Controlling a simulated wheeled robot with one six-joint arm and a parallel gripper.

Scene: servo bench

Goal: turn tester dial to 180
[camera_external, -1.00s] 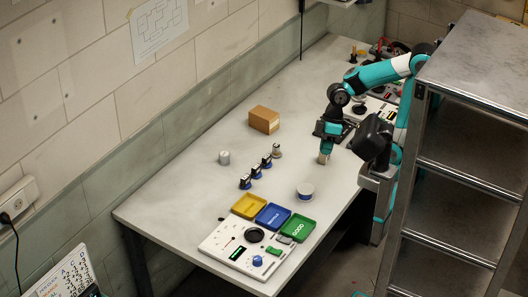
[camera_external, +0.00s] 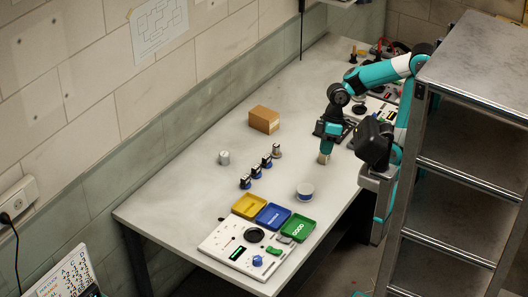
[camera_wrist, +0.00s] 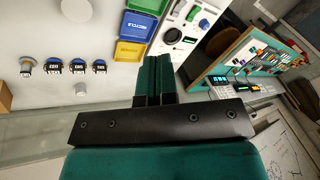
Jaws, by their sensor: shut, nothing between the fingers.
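The white tester panel (camera_external: 215,245) lies at the near end of the bench. It carries a blue dial (camera_external: 257,261), a dark display (camera_external: 237,253) with green characters too small to read, and a round black part (camera_external: 255,234). The dial's setting cannot be read. In the wrist view the blue dial (camera_wrist: 204,23) shows near the top edge. My gripper (camera_external: 324,158) is above the bench, well behind the panel and apart from it. In the wrist view its teal fingers (camera_wrist: 155,70) are together and hold nothing.
Yellow (camera_external: 249,205), blue (camera_external: 272,216) and green (camera_external: 297,227) trays stand just behind the panel. Several small servos (camera_external: 255,172), a grey cylinder (camera_external: 224,157) and a cardboard box (camera_external: 264,120) are to the left.

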